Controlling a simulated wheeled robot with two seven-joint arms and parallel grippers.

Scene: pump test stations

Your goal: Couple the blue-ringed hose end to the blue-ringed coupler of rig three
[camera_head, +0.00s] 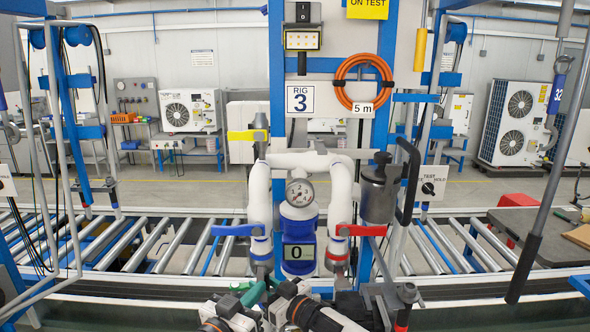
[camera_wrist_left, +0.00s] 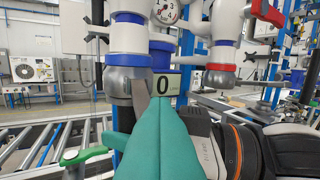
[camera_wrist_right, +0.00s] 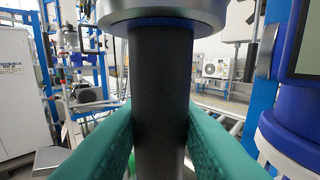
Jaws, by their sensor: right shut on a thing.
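The blue-ringed coupler (camera_head: 261,262) hangs under the left white pipe of rig three; its grey body also shows in the left wrist view (camera_wrist_left: 128,82). My right gripper (camera_wrist_right: 160,130) is shut on the black hose end (camera_wrist_right: 160,75). The hose end stands upright directly under a grey collar, with a thin blue band at their junction. How deep it is seated I cannot tell. My left gripper (camera_wrist_left: 162,108) has its green fingers together, just in front of the coupler, near a grey strip on its side. Whether they touch it I cannot tell.
The red-ringed coupler (camera_head: 336,260) hangs to the right. Between them is a blue display unit (camera_head: 299,250) reading 0. A blue valve handle (camera_head: 237,230) and a red one (camera_head: 361,230) stick out sideways. The roller conveyor (camera_head: 150,245) runs behind. My two grippers are crowded close together.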

